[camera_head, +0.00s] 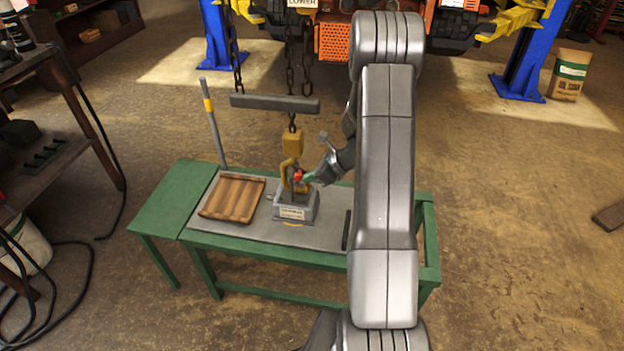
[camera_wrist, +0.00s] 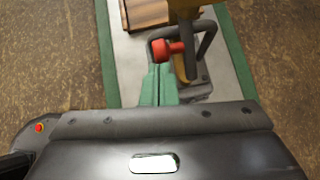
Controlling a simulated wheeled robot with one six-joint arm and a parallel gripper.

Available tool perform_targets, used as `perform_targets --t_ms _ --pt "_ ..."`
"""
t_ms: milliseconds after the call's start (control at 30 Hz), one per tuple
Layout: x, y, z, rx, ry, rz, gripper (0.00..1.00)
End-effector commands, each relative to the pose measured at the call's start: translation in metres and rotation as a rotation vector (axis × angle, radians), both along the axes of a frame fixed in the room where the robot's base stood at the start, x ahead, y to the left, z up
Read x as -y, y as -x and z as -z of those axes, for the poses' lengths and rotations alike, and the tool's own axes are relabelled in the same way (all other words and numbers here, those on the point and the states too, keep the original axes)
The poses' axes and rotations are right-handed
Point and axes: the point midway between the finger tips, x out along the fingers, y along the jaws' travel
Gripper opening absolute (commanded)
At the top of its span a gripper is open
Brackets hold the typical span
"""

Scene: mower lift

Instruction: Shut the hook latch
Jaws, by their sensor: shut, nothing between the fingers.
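The yellow hook (camera_head: 290,165) hangs on a chain over the green bench, its lower end at a grey block with a label (camera_head: 296,207). A red knob (camera_head: 298,175) sits on the hook's side, and it also shows in the wrist view (camera_wrist: 160,50). My gripper (camera_head: 310,178) is at the hook's right side, close to the red knob. In the wrist view its green fingers (camera_wrist: 158,84) are together and empty, just below the knob. I cannot tell whether they touch it. The latch itself is mostly hidden, and whether it is open is unclear.
A wooden tray (camera_head: 232,197) lies left of the block on the grey mat. A grey bar (camera_head: 275,103) hangs on chains above. A dark rod (camera_head: 346,230) lies at the mat's right.

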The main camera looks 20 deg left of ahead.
Motion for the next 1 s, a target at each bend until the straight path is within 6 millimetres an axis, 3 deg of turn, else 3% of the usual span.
perform_targets --t_ms 33,600,1000 --pt "-0.0033 0.0004 0.0077 -0.006 -0.019 0.0 0.0" --pt "-0.0107 0.0033 0.0151 -0.015 -0.046 -0.004 0.0" --pt "-0.0116 0.0024 0.007 -0.011 -0.051 -0.006 0.0"
